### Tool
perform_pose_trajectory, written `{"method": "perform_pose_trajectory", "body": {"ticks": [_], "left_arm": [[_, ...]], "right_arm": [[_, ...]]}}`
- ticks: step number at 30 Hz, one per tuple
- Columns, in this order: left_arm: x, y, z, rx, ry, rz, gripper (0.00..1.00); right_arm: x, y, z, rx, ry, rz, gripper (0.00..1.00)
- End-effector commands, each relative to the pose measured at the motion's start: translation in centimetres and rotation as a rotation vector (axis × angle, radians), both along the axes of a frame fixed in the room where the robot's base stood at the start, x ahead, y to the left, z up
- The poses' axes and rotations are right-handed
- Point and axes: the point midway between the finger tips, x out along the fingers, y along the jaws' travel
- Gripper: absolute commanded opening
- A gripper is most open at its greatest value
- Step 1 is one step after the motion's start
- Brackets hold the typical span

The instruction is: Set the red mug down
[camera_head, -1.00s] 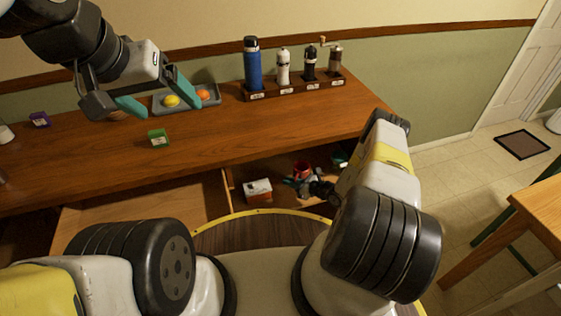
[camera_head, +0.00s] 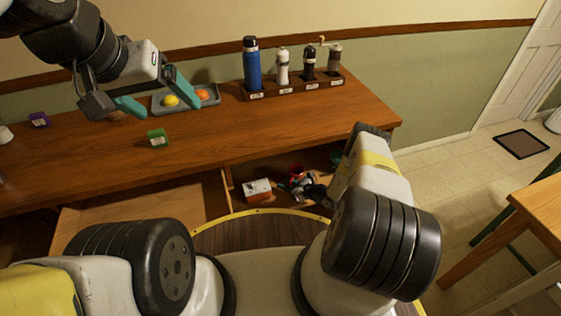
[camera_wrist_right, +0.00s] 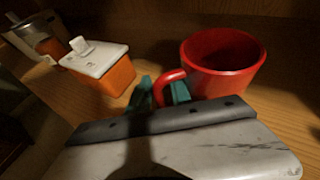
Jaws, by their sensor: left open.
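The red mug (camera_head: 296,169) is inside the open space under the counter, upright or nearly so. In the right wrist view the red mug (camera_wrist_right: 222,62) shows its open rim, with its handle toward my right gripper (camera_wrist_right: 164,92). The teal fingers are on either side of the handle and look shut on it. The mug's base is hidden, so I cannot tell whether it touches the wooden surface (camera_wrist_right: 55,88). In the head view my right gripper (camera_head: 298,184) is small and dark below the mug. My left gripper (camera_head: 160,97) is open and empty above the counter.
An orange-and-white box (camera_head: 257,190) stands left of the mug; it shows close by in the wrist view (camera_wrist_right: 103,70). The counter (camera_head: 230,135) above holds a green box (camera_head: 158,138), a grey tray (camera_head: 208,93) with fruit, and a rack (camera_head: 300,87) of bottles and mills.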

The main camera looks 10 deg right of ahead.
Motion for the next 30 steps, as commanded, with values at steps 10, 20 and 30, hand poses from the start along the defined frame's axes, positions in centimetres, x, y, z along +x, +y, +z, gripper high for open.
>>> {"method": "perform_pose_trajectory", "body": {"ticks": [10, 20, 30], "left_arm": [[0.0, 0.0, 0.0, 0.000, 0.000, 0.000, 0.85], [0.0, 0.0, 0.0, 0.000, 0.000, 0.000, 0.85], [0.0, 0.0, 0.0, 0.000, 0.000, 0.000, 0.85]], "right_arm": [[0.1, 0.0, 0.4, -0.001, -0.001, 0.001, 0.32], [-3.9, -4.0, 2.6, 0.000, 0.001, -0.004, 0.32], [-7.6, -7.4, 4.7, -0.001, 0.000, -0.001, 0.32]]}}
